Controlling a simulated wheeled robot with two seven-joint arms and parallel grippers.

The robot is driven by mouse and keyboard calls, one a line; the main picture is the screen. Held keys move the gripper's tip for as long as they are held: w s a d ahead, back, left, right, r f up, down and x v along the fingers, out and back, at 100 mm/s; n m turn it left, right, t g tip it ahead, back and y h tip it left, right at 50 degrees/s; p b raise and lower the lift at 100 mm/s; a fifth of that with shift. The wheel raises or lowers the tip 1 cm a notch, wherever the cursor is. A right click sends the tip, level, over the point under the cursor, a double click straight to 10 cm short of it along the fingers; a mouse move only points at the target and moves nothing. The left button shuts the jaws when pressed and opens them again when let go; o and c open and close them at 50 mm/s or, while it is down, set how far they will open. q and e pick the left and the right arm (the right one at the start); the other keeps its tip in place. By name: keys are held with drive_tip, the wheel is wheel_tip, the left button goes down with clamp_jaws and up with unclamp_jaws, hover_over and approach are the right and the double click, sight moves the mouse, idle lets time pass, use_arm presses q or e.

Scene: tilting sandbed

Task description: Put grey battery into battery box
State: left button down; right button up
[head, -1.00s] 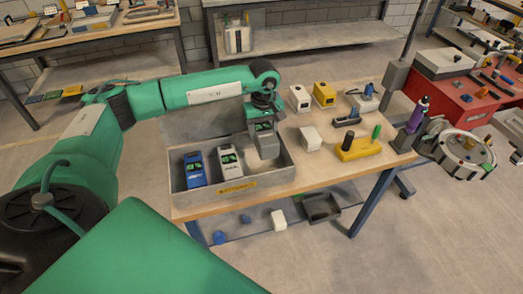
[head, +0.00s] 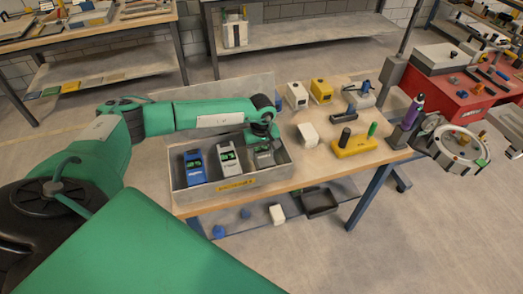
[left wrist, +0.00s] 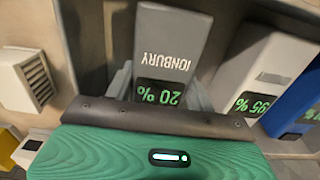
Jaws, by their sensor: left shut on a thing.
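The grey battery (head: 264,158) is upright inside the right part of the grey battery box (head: 233,187), to the right of the white battery (head: 228,159). The blue battery (head: 194,167) stands at the left in the box. My left gripper (head: 262,146) is shut on the grey battery's upper part. In the left wrist view the grey battery (left wrist: 170,45) reads "IONBURY" and 20%, between the fingers; the white battery (left wrist: 262,70) reads 95%. The box's front wall hides the grey battery's base, so I cannot tell whether it touches the floor. My right gripper is not in view.
White (head: 297,95) and yellow (head: 321,91) boxy devices stand behind and right of the box. A white block (head: 308,135) and a yellow holder (head: 354,146) with upright pieces are on the table to the right. The wood between box and block is bare.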

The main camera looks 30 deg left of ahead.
sight(262, 150)
use_arm(q)
drive_tip(key=shift+r, duration=0.1)
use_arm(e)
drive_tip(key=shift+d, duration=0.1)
use_arm(q)
drive_tip(key=c, duration=0.5)
unclamp_jaws()
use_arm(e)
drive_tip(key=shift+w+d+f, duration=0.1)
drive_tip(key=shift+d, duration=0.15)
use_arm(q)
drive_tip(key=shift+r, duration=0.1)
drive_tip(key=shift+d+r+b, duration=0.1)
drive_tip(key=shift+r+b, duration=1.7)
drive_tip(key=shift+r, duration=4.1)
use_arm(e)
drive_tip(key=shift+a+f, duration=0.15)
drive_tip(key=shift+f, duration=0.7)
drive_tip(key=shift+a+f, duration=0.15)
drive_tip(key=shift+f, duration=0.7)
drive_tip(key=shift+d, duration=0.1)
